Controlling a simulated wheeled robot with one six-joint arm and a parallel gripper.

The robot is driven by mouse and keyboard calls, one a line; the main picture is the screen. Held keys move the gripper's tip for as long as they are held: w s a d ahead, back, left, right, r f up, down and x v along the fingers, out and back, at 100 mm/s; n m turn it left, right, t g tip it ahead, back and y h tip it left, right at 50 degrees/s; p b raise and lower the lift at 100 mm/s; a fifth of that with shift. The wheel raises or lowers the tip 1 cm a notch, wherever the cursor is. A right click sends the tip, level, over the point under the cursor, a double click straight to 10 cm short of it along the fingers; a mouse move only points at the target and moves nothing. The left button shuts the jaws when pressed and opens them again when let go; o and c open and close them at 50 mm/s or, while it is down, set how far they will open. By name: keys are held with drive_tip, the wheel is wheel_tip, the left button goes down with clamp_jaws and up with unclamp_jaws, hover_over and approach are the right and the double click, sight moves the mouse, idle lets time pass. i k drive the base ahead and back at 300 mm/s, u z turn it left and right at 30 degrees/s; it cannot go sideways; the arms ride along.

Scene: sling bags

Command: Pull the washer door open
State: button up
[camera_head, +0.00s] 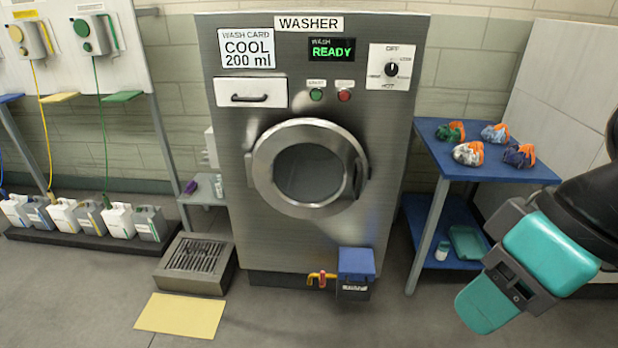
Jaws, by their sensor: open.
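The washer (225,120) is a grey steel cabinet against the back wall, seen in the head view. Its round door (262,172), with a wide metal rim and dark glass, sits at the middle of the front and looks closed. A dark upright handle (357,178) is on the door's right side, and a hinge-like bracket is on its left. The display reads READY. Part of my arm, teal and dark, shows at the lower right, well apart from the door. I cannot make out my gripper's fingers in this view.
A blue table (540,172) with several bundled sling bags stands right of the washer. A blue-lidded box (356,265) and coloured valves sit low at the washer's front. A floor grate (198,255) and yellow mat (180,316) lie left. Floor before the washer is clear.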

sight(260, 164)
drive_tip(key=k, duration=0.65)
drive_tip(key=u, duration=0.5)
drive_tip(key=i, duration=1.25)
drive_tip(key=z, duration=0.5)
